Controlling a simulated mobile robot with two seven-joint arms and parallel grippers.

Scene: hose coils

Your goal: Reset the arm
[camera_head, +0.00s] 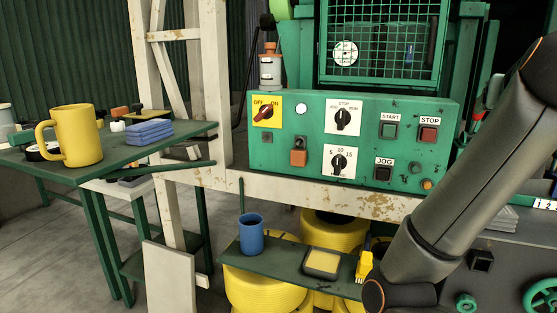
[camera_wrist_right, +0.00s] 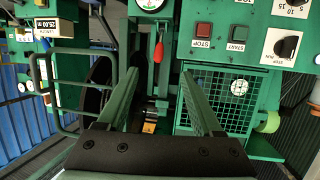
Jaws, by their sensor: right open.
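My right arm (camera_head: 440,200) comes in from the right in the head view and covers part of the machine's right side. Its gripper does not show there. In the right wrist view my right gripper (camera_wrist_right: 160,75) is open, its two green fingers apart with nothing held between them. The green control panel (camera_head: 350,145) with switches and buttons faces me in the head view. In the wrist view a red handle (camera_wrist_right: 159,50) shows beyond the fingertips; I cannot tell its distance. My left gripper is in neither view.
A low shelf (camera_head: 290,265) bears a blue cup (camera_head: 251,234), beside yellow hose coils (camera_head: 262,290). A mesh guard (camera_wrist_right: 240,100) is right of the fingers.

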